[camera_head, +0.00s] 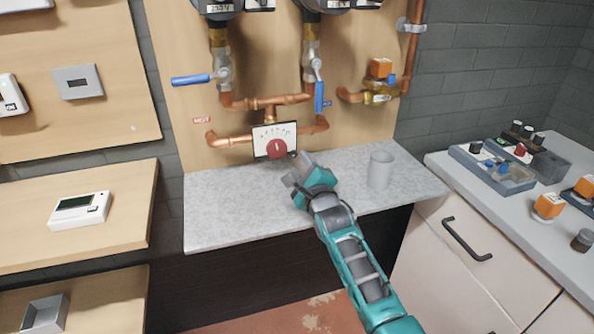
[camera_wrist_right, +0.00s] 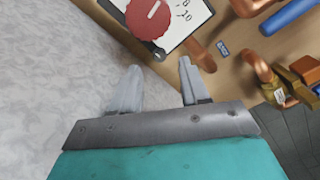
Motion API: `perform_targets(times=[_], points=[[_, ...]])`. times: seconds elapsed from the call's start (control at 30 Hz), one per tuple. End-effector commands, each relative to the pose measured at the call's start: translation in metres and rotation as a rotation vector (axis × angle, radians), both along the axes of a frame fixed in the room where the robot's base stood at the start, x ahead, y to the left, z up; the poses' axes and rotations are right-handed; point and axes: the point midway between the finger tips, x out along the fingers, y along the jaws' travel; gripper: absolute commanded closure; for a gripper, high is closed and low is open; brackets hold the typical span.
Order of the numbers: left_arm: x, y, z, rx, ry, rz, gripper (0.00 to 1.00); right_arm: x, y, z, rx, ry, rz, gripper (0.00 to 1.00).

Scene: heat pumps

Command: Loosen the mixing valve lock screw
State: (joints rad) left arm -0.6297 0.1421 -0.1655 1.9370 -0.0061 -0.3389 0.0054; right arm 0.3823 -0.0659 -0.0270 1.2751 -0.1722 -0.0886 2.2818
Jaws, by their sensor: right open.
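The mixing valve has a round red knob (camera_head: 277,148) with a white mark, in front of a white dial plate (camera_head: 262,134), low on the wooden board. In the right wrist view the knob (camera_wrist_right: 150,17) is at the top, with a small dark piece (camera_wrist_right: 160,55) at its lower edge; this may be the lock screw, but I cannot tell for sure. My right gripper (camera_head: 298,170) is open and empty, just below and right of the knob. Its two grey fingers (camera_wrist_right: 159,68) point toward the knob, apart from it. My left gripper is not in view.
Copper pipes (camera_head: 232,140) run around the valve, with a blue lever (camera_head: 190,80) at left and another (camera_head: 319,97) at right. A grey cup (camera_head: 380,170) stands on the speckled shelf (camera_head: 225,215), right of my gripper. The shelf's left part is clear.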

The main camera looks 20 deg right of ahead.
Motion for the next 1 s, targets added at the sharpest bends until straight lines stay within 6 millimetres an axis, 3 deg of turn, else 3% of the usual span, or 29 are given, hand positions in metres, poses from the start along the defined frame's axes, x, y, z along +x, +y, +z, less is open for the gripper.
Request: perform_targets(times=[0.03,0.2,0.43,0.73,1.0], points=[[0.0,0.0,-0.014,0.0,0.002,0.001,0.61,0.008,0.0,-0.005,-0.002,-0.002,0.0,0.55],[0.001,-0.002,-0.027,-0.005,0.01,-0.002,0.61,0.026,0.001,-0.004,-0.001,-0.001,0.0,0.55],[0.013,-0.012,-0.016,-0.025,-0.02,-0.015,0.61,0.037,0.001,-0.001,-0.001,0.0,0.0,0.55],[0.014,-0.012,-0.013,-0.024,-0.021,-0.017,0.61,0.038,0.001,0.001,-0.001,0.001,0.0,0.55],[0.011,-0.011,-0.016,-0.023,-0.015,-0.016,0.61,0.038,0.001,0.0,-0.001,0.001,-0.001,0.8]])
